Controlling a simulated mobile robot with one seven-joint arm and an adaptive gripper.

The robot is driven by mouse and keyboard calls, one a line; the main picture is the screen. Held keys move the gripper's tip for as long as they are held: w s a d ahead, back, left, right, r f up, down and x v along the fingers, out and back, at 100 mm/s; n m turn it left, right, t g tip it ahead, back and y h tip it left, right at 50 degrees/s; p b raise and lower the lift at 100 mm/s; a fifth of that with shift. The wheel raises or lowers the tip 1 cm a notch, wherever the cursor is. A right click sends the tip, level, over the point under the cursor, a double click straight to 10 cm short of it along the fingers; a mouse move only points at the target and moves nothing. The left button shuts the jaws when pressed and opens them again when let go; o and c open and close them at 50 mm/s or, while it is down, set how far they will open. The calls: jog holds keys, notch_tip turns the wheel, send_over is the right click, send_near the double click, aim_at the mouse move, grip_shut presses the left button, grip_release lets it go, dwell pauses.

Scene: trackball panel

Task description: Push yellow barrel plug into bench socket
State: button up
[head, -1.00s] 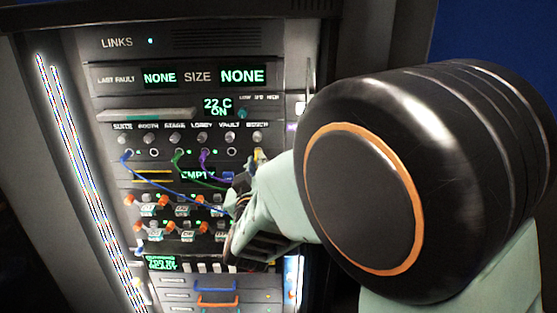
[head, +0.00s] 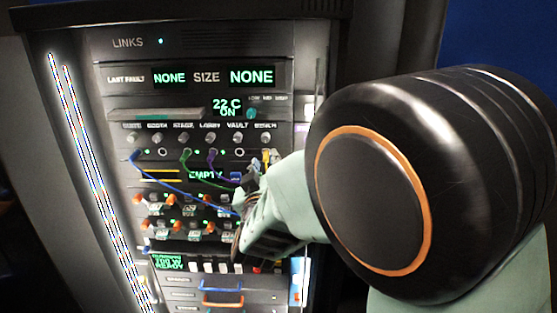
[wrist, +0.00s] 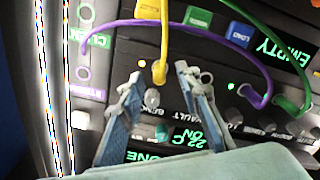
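The yellow barrel plug (wrist: 159,72) stands at the bench socket's place in the socket row, beside the knob labelled BENCH (wrist: 152,98). Its yellow cable (wrist: 165,30) runs up out of the wrist view. The plug covers the socket, and I cannot tell how deep it sits. My gripper (wrist: 158,75) is open, one finger on each side of the plug, with a visible gap to both. In the head view a small yellow part of the plug (head: 265,156) shows below the BENCH label, and my gripper (head: 258,168) is close to it, partly hidden by my arm.
The purple cable (wrist: 262,70) and green cable (wrist: 296,98) are plugged in along the same row. The vault socket (wrist: 205,77) beside the plug is empty. Knobs stick out along the row. A blue cable (head: 165,185) crosses the panel.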

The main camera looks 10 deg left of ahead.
jog(key=v, duration=1.1)
jog(key=shift+s, duration=0.3)
